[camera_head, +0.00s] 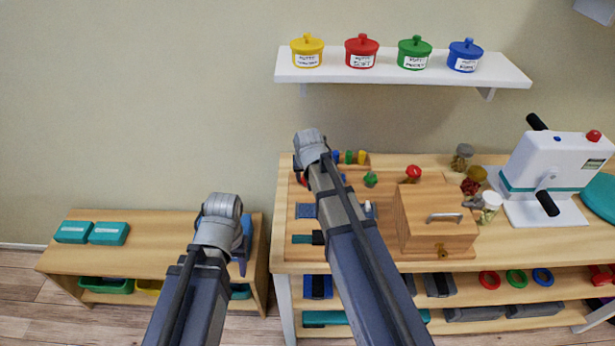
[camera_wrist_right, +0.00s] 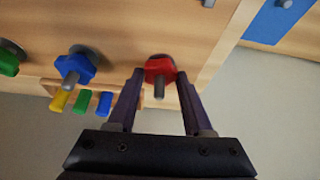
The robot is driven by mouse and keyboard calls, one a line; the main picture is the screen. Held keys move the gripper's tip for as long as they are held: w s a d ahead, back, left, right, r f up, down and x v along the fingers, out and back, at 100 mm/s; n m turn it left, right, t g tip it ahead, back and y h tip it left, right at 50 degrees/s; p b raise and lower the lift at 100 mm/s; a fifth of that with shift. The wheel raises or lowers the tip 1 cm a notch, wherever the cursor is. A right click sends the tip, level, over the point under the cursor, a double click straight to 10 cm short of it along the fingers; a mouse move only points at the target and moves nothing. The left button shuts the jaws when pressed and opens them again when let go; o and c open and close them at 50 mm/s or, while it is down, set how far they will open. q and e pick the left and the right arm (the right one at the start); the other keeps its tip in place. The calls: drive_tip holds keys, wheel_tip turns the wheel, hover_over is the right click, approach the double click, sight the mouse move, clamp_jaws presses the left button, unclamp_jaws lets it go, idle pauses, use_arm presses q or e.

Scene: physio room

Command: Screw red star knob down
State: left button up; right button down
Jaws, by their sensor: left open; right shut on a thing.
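The red star knob (camera_wrist_right: 160,68) sits on a metal stud at the board's edge in the right wrist view. My right gripper (camera_wrist_right: 158,76) is shut on it, one finger on each side. The stud's end sticks out of the knob towards the camera. How far down the thread the knob sits, I cannot tell. In the head view my right arm hides most of this spot. My left gripper (camera_head: 243,248) is open and empty in the head view, over the right end of the low bench, away from the knob.
A blue star knob (camera_wrist_right: 75,66) and a green star knob (camera_wrist_right: 8,62) stand beside the red one. Coloured pegs (camera_wrist_right: 82,101) are close by. A wooden box (camera_head: 425,215) with a handle stands on the worktable (camera_head: 510,252). A shelf (camera_head: 400,75) with putty pots hangs above.

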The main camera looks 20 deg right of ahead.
drive_tip(key=shift+w+m, duration=0.1)
drive_tip(key=shift+m, duration=0.3)
drive_tip(key=shift+c, duration=1.4)
unclamp_jaws()
drive_tip(key=shift+r, duration=0.15)
drive_tip(key=p+v, duration=0.7)
drive_tip(key=shift+s+a+r, duration=0.15)
drive_tip(key=shift+s+r, duration=0.15)
drive_tip(key=shift+f, duration=0.1)
